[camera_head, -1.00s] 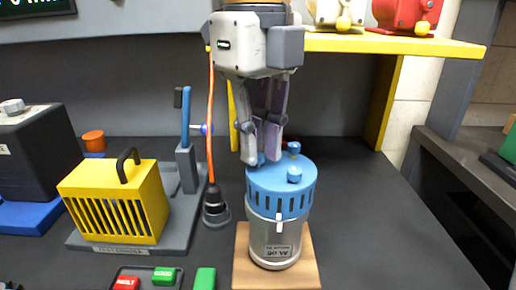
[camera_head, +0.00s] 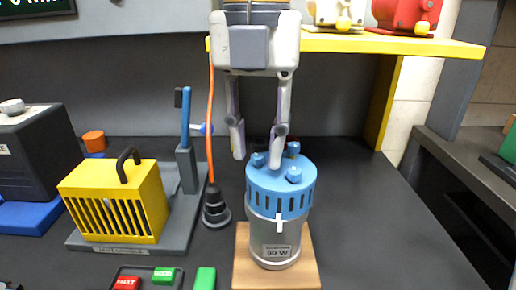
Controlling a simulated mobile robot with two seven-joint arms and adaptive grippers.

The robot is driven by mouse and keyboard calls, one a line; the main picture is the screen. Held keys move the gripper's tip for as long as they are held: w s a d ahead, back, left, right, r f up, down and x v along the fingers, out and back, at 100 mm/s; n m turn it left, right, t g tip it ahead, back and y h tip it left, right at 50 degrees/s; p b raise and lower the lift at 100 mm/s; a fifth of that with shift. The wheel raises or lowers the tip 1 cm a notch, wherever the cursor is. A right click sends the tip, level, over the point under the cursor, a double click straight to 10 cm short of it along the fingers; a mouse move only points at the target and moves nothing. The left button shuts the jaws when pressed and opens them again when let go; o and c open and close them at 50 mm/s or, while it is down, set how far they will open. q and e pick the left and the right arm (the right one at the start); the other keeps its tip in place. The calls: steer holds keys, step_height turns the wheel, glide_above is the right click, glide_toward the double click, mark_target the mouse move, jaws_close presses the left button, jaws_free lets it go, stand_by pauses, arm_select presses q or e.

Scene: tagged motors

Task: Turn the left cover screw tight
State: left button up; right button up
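The motor (camera_head: 276,232) stands upright on a wooden block (camera_head: 308,270), with a grey body, a "90 W" label and a blue slotted cover (camera_head: 281,190). The left cover screw (camera_head: 257,160) is a blue knob on the cover's top. Two more blue knobs show, a front right screw (camera_head: 294,174) and a back screw (camera_head: 293,149). My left gripper (camera_head: 257,162) points down from above, its fingers apart on either side of the left screw. A gap shows between each finger and the knob. The right fingertip covers part of the cover's top. My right gripper is out of view.
An orange cord ends in a black plug (camera_head: 215,207). A yellow shelf (camera_head: 400,45) is above right. The bench right of the motor is clear.

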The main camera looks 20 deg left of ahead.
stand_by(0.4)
arm_select(q)
steer(key=n, duration=0.4)
steer(key=shift+f+n, duration=0.1)
steer(key=shift+n, duration=0.3)
steer(key=n, duration=0.6)
jaws_close()
